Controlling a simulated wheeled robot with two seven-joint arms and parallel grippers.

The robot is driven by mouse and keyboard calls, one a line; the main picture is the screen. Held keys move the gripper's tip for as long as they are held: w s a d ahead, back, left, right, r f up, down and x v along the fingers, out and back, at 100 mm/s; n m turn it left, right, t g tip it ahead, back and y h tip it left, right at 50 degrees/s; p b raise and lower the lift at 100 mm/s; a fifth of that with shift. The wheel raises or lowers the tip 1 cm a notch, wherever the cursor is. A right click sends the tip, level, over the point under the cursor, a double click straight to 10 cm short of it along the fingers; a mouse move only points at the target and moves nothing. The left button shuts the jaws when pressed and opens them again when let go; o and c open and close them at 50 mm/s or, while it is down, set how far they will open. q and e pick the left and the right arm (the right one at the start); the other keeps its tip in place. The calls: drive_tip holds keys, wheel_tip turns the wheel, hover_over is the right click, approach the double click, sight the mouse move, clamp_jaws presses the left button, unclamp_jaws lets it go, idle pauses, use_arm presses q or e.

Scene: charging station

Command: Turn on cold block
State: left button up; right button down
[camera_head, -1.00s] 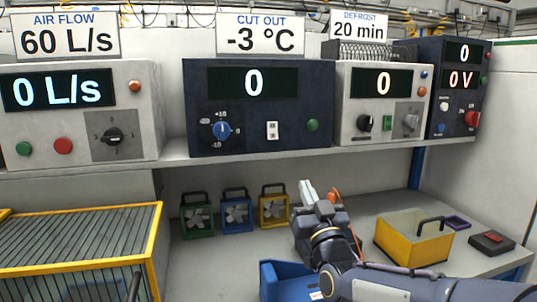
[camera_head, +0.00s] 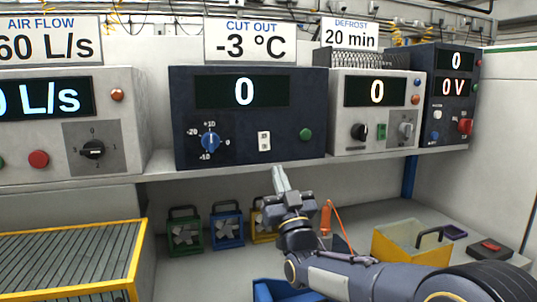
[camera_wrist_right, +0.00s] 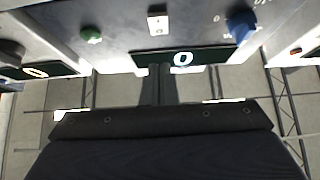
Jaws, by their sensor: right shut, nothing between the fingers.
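The dark blue unit (camera_head: 290,80) under the "CUT OUT -3 °C" sign stands on the shelf, and its display (camera_head: 243,92) reads 0. Its front has a blue knob (camera_head: 210,142), a white switch (camera_head: 264,141) and a green button (camera_head: 306,135). My right gripper (camera_head: 279,178) is shut and empty, fingers pointing up, below the unit's lower edge in the head view. The right wrist view shows the panel upside down, with the switch (camera_wrist_right: 157,22), green button (camera_wrist_right: 91,35) and blue knob (camera_wrist_right: 241,25) beyond the fingers (camera_wrist_right: 160,82). The fingers appear apart from the panel. My left gripper is out of view.
The shelf edge (camera_head: 350,161) runs below the units. To the left is the air flow unit (camera_head: 130,110); to the right are the defrost unit (camera_head: 340,115) and a voltage unit (camera_head: 450,65). Small fans (camera_head: 227,226) and a yellow box (camera_head: 390,240) stand underneath.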

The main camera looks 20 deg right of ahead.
sight(265, 143)
drive_tip(key=shift+w+a+r+p, duration=0.1)
drive_tip(key=shift+w+r+p, duration=0.25)
drive_tip(key=shift+w, duration=1)
drive_tip(key=shift+w+d+r+p, duration=0.15)
drive_tip(key=shift+w+r, duration=0.45)
drive_tip(key=shift+w, duration=0.8)
drive_tip(key=shift+w+a+r+p, duration=0.15)
drive_tip(key=shift+w+r+p, duration=0.25)
drive_tip(key=shift+w, duration=0.95)
